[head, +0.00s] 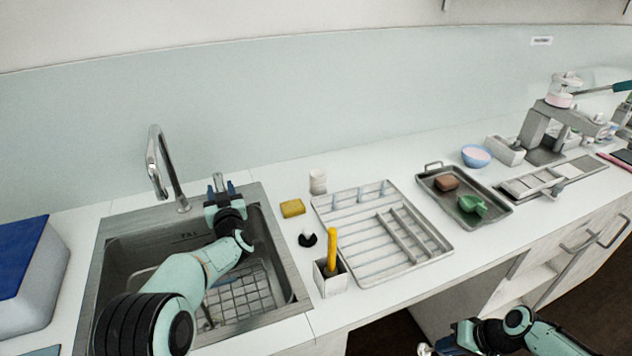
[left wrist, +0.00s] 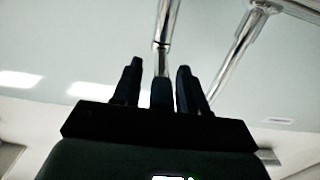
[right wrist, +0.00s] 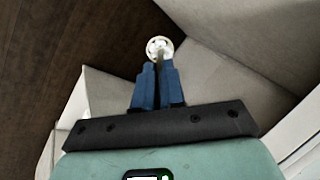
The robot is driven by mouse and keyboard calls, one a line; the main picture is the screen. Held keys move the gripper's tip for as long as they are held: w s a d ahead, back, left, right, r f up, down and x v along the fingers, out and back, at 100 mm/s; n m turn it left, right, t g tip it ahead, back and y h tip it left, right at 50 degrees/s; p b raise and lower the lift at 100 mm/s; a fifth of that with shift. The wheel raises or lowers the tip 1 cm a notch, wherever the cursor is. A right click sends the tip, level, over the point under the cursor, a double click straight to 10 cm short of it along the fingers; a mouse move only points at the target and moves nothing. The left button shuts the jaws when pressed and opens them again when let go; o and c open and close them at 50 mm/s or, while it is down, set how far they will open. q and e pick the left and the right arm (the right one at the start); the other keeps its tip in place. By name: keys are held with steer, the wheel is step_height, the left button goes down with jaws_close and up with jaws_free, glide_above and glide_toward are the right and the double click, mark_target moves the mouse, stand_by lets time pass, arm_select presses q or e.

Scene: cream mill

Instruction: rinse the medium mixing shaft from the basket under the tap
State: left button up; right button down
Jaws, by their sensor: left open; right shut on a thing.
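My right gripper (right wrist: 157,68) is shut on a shaft with a round white slotted end (right wrist: 159,48). In the head view this gripper (head: 446,345) is low, in front of the counter, with the shaft's pale end (head: 425,348) at the bottom edge. My left gripper (head: 218,190) is open at the sink's back rim, right of the tap (head: 158,165). In the left wrist view its fingers (left wrist: 160,80) point towards a metal tube (left wrist: 168,25); I cannot tell if they touch it. A wire basket (head: 245,295) lies in the sink (head: 105,260), partly hidden by my left arm.
A yellow sponge (head: 292,208), a white holder (head: 330,283) with a yellow handle and a drying rack (head: 400,272) stand right of the sink. A metal tray (head: 490,215) lies further right. A blue-lidded box (head: 25,270) stands left. The space below the counter's front edge is open.

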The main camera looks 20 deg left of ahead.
arm_select(q)
jaws_close()
steer(key=n+g+y+p, duration=0.1)
steer(key=p, duration=0.1)
steer(key=w+d+n+g+y+p, duration=0.1)
steer(key=p, duration=0.2)
arm_select(e)
steer(key=r, duration=0.3)
steer(key=w+r, duration=0.1)
steer(key=r, duration=0.1)
steer(key=shift+r, duration=0.25)
arm_select(q)
jaws_free()
